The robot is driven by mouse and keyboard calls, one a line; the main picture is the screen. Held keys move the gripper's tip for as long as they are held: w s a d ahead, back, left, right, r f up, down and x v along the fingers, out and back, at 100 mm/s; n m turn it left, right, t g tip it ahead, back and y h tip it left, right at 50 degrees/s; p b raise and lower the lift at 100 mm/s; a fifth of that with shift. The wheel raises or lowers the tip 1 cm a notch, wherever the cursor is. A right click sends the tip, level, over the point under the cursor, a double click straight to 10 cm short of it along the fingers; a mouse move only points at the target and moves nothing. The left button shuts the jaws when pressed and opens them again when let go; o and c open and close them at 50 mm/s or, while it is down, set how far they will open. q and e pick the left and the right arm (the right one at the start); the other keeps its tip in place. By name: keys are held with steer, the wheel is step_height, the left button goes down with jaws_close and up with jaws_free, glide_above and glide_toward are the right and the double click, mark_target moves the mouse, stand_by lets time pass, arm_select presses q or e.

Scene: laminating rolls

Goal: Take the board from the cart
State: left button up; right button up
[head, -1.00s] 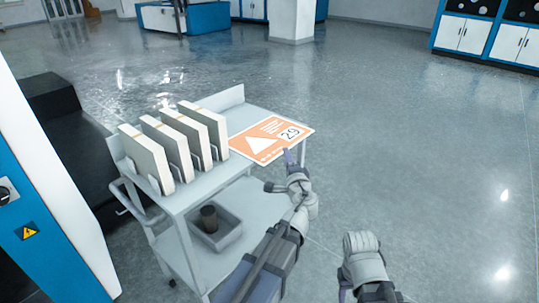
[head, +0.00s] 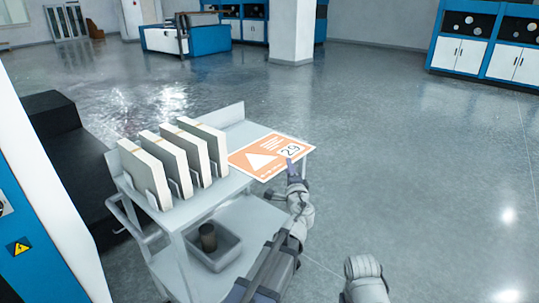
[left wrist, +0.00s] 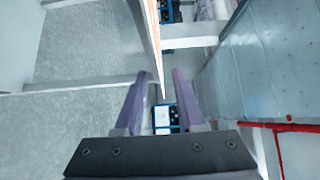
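The board (head: 262,161) is a flat orange and white sheet with a white triangle and the number 29. It lies on the right end of the cart's top shelf (head: 215,186). My left gripper (head: 291,165) is at the board's near right edge in the head view. In the left wrist view, the left gripper's two purple fingers (left wrist: 161,100) are apart. The board's thin edge (left wrist: 155,38) shows edge-on between them, with a visible gap on each side.
Several upright white blocks (head: 164,166) stand in slots on the left part of the cart top. A grey bin (head: 213,252) with a dark cylinder is on the lower shelf. A blue and white machine is at the left edge. Floor (head: 420,160) to the right is clear.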

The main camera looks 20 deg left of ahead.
arm_select(q)
steer(key=x, duration=0.4)
steer(key=shift+d, duration=0.15)
jaws_close()
stand_by(1.2)
